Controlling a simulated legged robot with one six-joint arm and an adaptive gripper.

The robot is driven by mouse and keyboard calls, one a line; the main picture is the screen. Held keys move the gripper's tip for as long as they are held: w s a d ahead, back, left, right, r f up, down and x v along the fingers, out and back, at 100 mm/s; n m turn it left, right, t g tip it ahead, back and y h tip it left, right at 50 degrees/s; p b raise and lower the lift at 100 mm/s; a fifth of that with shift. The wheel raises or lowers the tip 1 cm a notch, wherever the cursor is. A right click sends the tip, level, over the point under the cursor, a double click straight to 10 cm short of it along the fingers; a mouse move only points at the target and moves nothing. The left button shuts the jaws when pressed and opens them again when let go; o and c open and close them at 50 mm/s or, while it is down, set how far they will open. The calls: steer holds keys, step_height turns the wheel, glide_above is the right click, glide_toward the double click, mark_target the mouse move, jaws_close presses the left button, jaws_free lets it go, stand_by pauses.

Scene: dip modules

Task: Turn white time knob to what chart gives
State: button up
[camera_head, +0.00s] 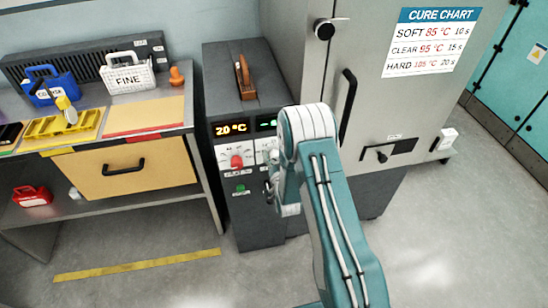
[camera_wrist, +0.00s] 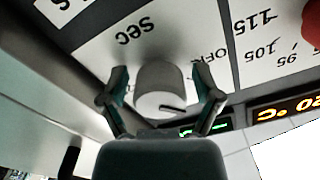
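The white time knob (camera_wrist: 160,88) shows in the wrist view on a white panel marked "SEC", with a dark pointer line on its face. My gripper (camera_wrist: 163,92) has one finger on either side of the knob, with small gaps between fingers and knob. In the head view my arm hides the knob and most of my gripper. The cure chart (camera_head: 434,42) on the cabinet lists SOFT 85 °C, CLEAR 95 °C and HARD 105 °C, with times that seem to be 10, 15 and 20 s. Which row applies is not clear from these frames.
The red knob (camera_head: 236,161) sits left of my arm, under an orange display (camera_head: 231,129) reading about 20 °C. A green display (camera_wrist: 205,130) is close to my right finger. A bench (camera_head: 150,120) with a caddy marked FINE (camera_head: 129,78) stands left.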

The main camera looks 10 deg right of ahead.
stand_by(0.3)
steer(key=s, duration=1.2)
steer(key=shift+f, duration=0.1)
step_height(320, 180, up, 18)
steer(key=w+n+g, duration=0.2)
steer(key=g, duration=0.4)
steer(key=s+r+n+g, duration=0.1)
steer(key=s+r, duration=0.3)
steer(key=s, duration=0.5)
steer(key=s+r+n+g, duration=0.1)
steer(key=s+r+g, duration=0.2)
steer(key=s, duration=0.6)
steer(key=s+r+n+g, duration=0.1)
steer(key=s+r+g, duration=0.1)
steer(key=s+r, duration=0.4)
steer(key=s, duration=0.3)
steer(key=shift+s, duration=0.15)
